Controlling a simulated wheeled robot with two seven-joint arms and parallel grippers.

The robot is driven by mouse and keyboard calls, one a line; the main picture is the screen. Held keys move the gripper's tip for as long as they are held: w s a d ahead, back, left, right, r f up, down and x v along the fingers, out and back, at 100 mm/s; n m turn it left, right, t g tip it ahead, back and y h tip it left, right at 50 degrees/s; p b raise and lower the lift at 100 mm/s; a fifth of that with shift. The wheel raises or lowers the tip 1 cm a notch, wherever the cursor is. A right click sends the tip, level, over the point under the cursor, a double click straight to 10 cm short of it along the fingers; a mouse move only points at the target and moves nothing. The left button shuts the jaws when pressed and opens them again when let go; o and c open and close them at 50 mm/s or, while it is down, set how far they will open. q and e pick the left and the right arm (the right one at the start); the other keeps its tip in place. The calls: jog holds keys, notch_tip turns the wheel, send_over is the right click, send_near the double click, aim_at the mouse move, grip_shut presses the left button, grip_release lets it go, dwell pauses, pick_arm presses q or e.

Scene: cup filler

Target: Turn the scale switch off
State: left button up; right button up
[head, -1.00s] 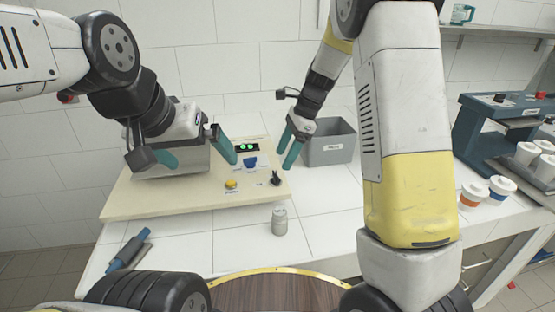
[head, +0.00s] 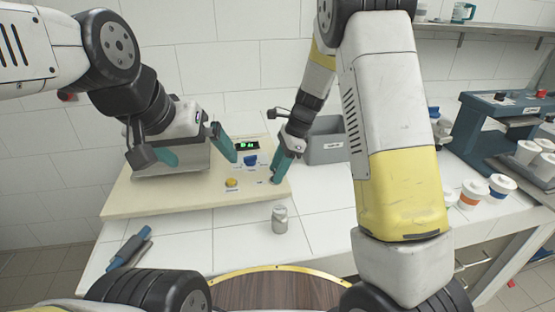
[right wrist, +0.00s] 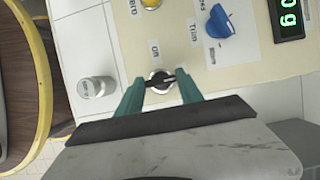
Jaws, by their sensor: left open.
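The scale switch (right wrist: 160,81), a small black lever on a round metal base, sits on the cream panel (head: 150,203). In the right wrist view it lies between the two teal fingers of my right gripper (right wrist: 161,88), with a gap on each side. In the head view my right gripper (head: 281,170) is down at the panel's right front corner and hides the switch. The display (head: 246,146) is lit with green characters; it also shows in the right wrist view (right wrist: 288,18). My left gripper (head: 200,154) is open and empty above the panel's left part.
A blue knob (head: 250,161) and a yellow button (head: 232,183) are on the panel near the switch. A grey bin (head: 325,148) is behind my right gripper. White cups (head: 502,185) stand at the right.

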jog(key=shift+c, duration=1.2)
jog(key=shift+n, duration=0.4)
jog(key=n, duration=0.1)
jog(key=n+g, duration=0.1)
jog(key=n, duration=0.1)
jog(key=shift+w+n+h, duration=0.2)
jog(key=shift+n+h, duration=0.1)
jog(key=shift+h, duration=0.1)
jog(key=n, duration=0.2)
jog(key=n+g+h, duration=0.1)
jog(key=n, duration=0.1)
jog(key=shift+a+n+g, duration=0.1)
jog(key=shift+n+g, duration=0.2)
jog(key=n, duration=0.2)
jog(key=n+h, duration=0.1)
jog(key=n, duration=0.1)
jog(key=shift+w+a+g+h, duration=0.1)
jog(key=shift+a+g+h, duration=0.05)
jog(key=shift+g+h, duration=0.2)
jog(key=n+h, duration=0.1)
jog(key=n, duration=0.3)
jog(key=shift+a+n+h, duration=0.1)
jog(key=shift+n+h, duration=0.25)
jog(key=shift+n, duration=0.05)
